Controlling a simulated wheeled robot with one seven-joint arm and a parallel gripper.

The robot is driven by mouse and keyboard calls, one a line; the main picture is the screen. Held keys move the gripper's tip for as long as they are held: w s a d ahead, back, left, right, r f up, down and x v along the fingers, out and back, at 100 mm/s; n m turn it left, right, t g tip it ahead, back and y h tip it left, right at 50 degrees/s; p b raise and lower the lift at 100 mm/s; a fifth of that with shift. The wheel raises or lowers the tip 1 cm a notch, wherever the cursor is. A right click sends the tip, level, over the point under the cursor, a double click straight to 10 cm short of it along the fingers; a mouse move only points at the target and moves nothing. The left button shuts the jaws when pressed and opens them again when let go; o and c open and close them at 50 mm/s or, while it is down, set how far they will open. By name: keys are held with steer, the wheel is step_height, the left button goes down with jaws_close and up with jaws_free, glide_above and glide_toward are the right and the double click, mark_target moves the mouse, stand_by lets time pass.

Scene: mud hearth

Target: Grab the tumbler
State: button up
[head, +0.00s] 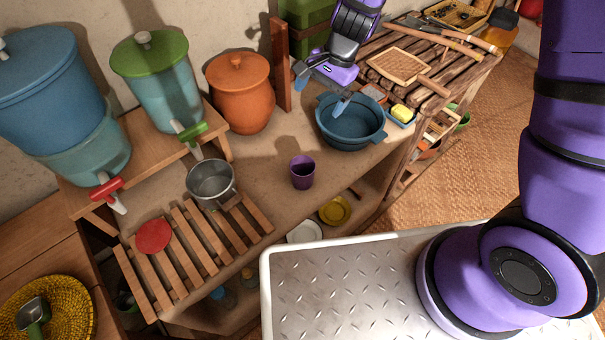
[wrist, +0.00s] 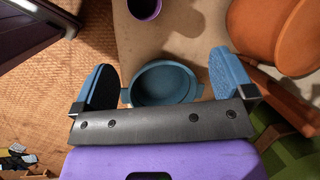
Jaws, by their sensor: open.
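The tumbler, a small purple cup (head: 302,173), stands upright on the earthen counter (head: 262,160), right of a metal pot. It also shows at the top edge of the wrist view (wrist: 145,8), partly cut off, with its dark inside visible. My gripper (head: 320,90) is open and empty. It hangs above the back of the counter, over the area of the blue basin (head: 350,132), apart from the tumbler. In the wrist view the blue fingers of my gripper (wrist: 162,65) are wide apart, with the basin (wrist: 163,84) showing between them.
A metal pot (head: 211,181) stands left of the tumbler by a slatted rack (head: 190,250). An orange lidded jar (head: 240,95) stands behind, and a wooden post (head: 281,65) rises beside it. Bare counter surrounds the tumbler. Plates lie on the shelf below.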

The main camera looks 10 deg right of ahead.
mark_target(301, 170)
steer(key=shift+s+a+f+m+g+h, duration=0.2)
steer(key=shift+s+a+f+m, duration=0.45)
steer(key=shift+f, duration=3.35)
steer(key=shift+s+a+f+m+g+h, duration=0.15)
steer(key=shift+s+a+f+m+h, duration=0.5)
steer(key=shift+f, duration=3.4)
steer(key=shift+s+a+f+m+g+y, duration=0.15)
steer(key=shift+s+a+f, duration=0.6)
steer(key=shift+f, duration=3.25)
steer(key=shift+w+a, duration=0.3)
steer(key=shift+w, duration=0.05)
steer(key=c, duration=1)
steer(key=shift+o, duration=0.2)
steer(key=shift+r, duration=0.1)
